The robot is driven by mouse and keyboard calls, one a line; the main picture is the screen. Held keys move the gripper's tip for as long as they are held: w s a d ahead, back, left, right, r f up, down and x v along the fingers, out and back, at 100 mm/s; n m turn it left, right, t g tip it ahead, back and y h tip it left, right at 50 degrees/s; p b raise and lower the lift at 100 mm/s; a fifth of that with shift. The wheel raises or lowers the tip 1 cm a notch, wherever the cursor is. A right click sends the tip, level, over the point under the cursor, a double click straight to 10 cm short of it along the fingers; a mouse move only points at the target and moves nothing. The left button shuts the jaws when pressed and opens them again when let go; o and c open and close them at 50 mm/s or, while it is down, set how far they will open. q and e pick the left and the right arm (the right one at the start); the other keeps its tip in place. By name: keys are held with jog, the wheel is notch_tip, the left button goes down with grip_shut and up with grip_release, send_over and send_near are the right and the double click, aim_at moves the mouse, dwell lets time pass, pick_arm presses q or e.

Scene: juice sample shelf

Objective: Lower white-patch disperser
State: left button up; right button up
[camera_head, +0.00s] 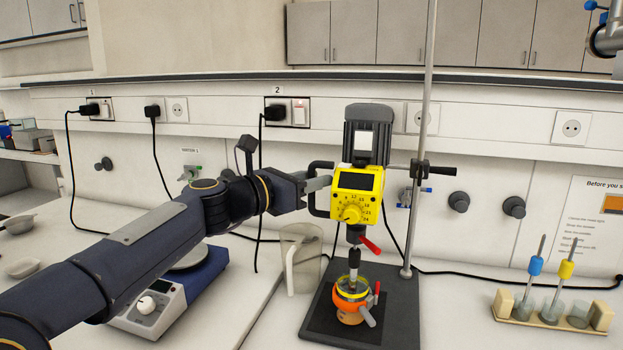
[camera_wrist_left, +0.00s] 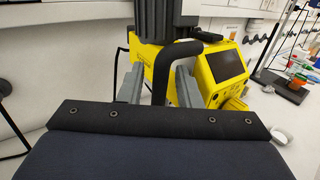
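The disperser (camera_head: 357,190) has a yellow control head with a dark screen and dial, and a dark motor with a white patch (camera_head: 366,141) on top. It is mounted on a vertical rod (camera_head: 423,150). Its shaft points down at a small vessel with an orange collar (camera_head: 347,295) on the dark base plate; how deep it reaches is unclear. My left gripper (camera_head: 318,184) is at the black side handle (camera_head: 315,200). In the left wrist view, its fingers (camera_wrist_left: 160,88) stand apart with the handle (camera_wrist_left: 203,37) passing between them. My right gripper is not visible.
A clear beaker (camera_head: 301,255) stands left of the base plate. A blue-and-white hotplate device (camera_head: 160,300) sits below my left arm. A rack (camera_head: 553,312) with blue and yellow tools is at right. Black cables run along the wall and bench.

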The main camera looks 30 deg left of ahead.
pick_arm(q)
jog(key=shift+s+r, duration=0.1)
jog(key=v, duration=0.7)
jog(key=shift+s+a, duration=0.15)
jog(key=shift+s, duration=0.15)
jog(key=s+d+f+m+g+h+p, duration=0.1)
jog(key=s+d+f+m+g+p, duration=0.2)
jog(key=s+d+f+m+g, duration=0.55)
jog(key=s+d+f+m+g+y+p, duration=0.1)
jog(key=s+d+f+m, duration=0.2)
jog(key=s+f+m, duration=0.3)
jog(key=s+d+f+m+g+y, duration=0.2)
jog(key=s+f+m, duration=0.5)
jog(key=f+m, duration=0.4)
jog(key=m, duration=0.5)
jog(key=shift+d+f+p, duration=0.15)
jog(key=shift+d+p, duration=0.25)
